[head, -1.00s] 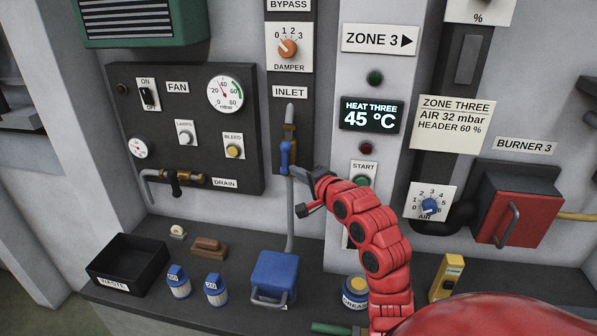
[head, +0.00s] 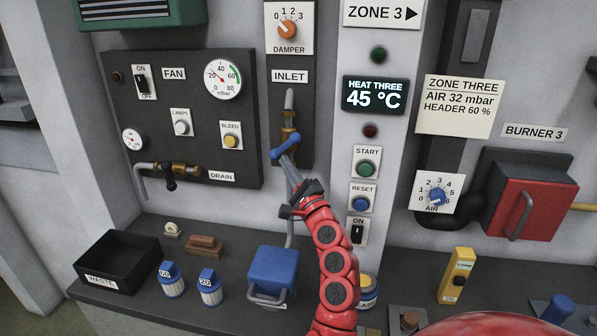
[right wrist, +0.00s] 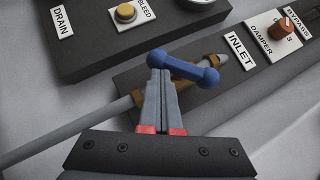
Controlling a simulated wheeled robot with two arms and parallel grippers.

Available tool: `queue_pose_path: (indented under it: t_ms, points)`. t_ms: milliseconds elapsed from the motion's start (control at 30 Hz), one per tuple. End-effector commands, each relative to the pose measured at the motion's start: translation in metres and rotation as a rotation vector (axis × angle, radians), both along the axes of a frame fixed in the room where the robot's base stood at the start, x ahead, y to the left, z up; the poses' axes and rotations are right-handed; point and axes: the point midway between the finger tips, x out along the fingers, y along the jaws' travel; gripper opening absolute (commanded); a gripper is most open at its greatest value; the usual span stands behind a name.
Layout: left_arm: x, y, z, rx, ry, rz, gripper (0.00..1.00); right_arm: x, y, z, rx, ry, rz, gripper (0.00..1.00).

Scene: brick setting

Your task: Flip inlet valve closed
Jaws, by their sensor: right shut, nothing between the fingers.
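The blue inlet valve handle (head: 286,146) sits on a brass valve body (head: 289,123) under the INLET label (head: 290,76). It lies slantwise across the vertical grey pipe (head: 289,100). In the right wrist view the handle (right wrist: 184,67) also crosses the line of the pipe (right wrist: 70,130). My right gripper (head: 285,160) is shut and empty, its fingertips just below the handle. In the right wrist view the closed fingertips (right wrist: 160,76) are right at the handle's near side; I cannot tell whether they touch it. My left gripper is not in view.
The fan panel (head: 190,110) with the drain valve (head: 172,172) is to the left. START (head: 366,168) and RESET (head: 361,204) buttons are close on the right. A blue box (head: 273,272), a waste bin (head: 118,262) and bottles (head: 172,282) stand on the ledge below.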

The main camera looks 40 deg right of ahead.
Motion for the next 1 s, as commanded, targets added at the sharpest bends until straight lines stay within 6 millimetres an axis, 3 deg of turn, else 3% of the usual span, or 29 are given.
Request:
queue_pose_path:
  t_ms: [33,100,500,700,1000]
  points:
    - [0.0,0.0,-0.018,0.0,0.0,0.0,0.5,0.002,0.003,-0.011,0.03,-0.032,0.006,0.0]
    - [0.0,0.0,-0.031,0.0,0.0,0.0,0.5,0.004,0.004,-0.011,0.073,-0.086,0.004,0.0]
    - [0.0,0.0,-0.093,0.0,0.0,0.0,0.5,0.014,0.013,-0.006,0.278,-0.332,0.001,0.0]
    - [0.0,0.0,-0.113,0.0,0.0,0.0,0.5,0.019,0.018,-0.003,0.286,-0.34,0.006,0.0]
    - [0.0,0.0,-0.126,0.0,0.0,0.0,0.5,0.021,0.019,0.002,0.35,-0.413,0.001,0.0]
